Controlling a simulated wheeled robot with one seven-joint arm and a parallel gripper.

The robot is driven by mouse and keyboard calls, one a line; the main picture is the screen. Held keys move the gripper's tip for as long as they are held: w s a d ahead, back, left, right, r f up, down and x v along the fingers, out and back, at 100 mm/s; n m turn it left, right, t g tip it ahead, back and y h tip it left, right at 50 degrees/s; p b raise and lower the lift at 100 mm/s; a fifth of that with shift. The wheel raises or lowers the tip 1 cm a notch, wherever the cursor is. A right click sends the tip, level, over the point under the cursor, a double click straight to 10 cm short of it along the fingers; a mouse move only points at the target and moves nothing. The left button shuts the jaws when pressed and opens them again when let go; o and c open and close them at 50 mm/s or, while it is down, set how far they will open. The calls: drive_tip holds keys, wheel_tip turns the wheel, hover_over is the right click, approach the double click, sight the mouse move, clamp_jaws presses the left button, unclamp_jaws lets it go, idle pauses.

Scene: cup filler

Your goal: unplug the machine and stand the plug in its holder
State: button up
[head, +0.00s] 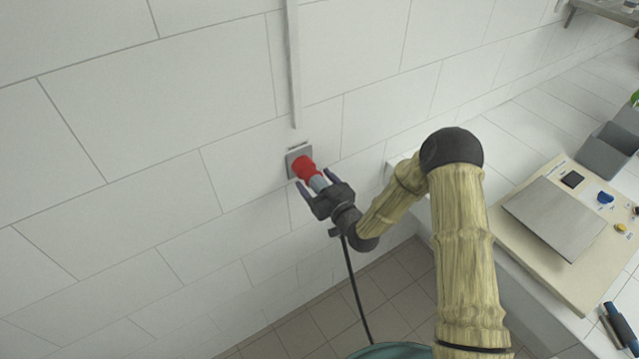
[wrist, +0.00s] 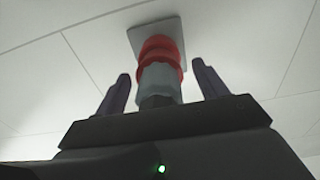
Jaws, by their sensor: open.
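The plug (head: 318,183) has a grey-blue body and sits in the red socket (head: 305,168) on a grey wall plate (head: 292,157). A black cable (head: 353,280) hangs from below my gripper toward the floor. My gripper (head: 315,184) is open, with one finger on each side of the plug. In the wrist view the plug (wrist: 158,84) stands between the two fingers (wrist: 160,88), with a visible gap on both sides. The red part (wrist: 160,53) and the plate (wrist: 172,32) lie beyond it. The plug's rear end is hidden by my gripper. I cannot make out the holder.
A white conduit (head: 294,65) runs up the tiled wall above the socket. At right, a counter carries a beige machine panel (head: 545,240) with a metal plate and knobs, a grey bin (head: 605,150) and a dark-blue tool (head: 619,325). The wall left of the socket is clear.

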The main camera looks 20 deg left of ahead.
drive_tip(key=shift+w+a+r, duration=0.25)
drive_tip(key=shift+a+r, duration=0.1)
drive_tip(key=shift+r, duration=0.3)
drive_tip(key=c, duration=1.3)
drive_tip(key=shift+s+d+f, duration=0.2)
drive_tip(key=shift+d+f, duration=0.2)
drive_tip(key=shift+d, duration=0.05)
drive_tip(key=shift+s+d+b, duration=0.1)
drive_tip(key=shift+d+b, duration=0.05)
drive_tip(key=shift+b, duration=0.15)
drive_tip(key=shift+s+d+f, duration=0.2)
drive_tip(key=shift+s+d, duration=0.25)
drive_tip(key=shift+b+v, duration=0.5)
drive_tip(key=shift+v, duration=0.9)
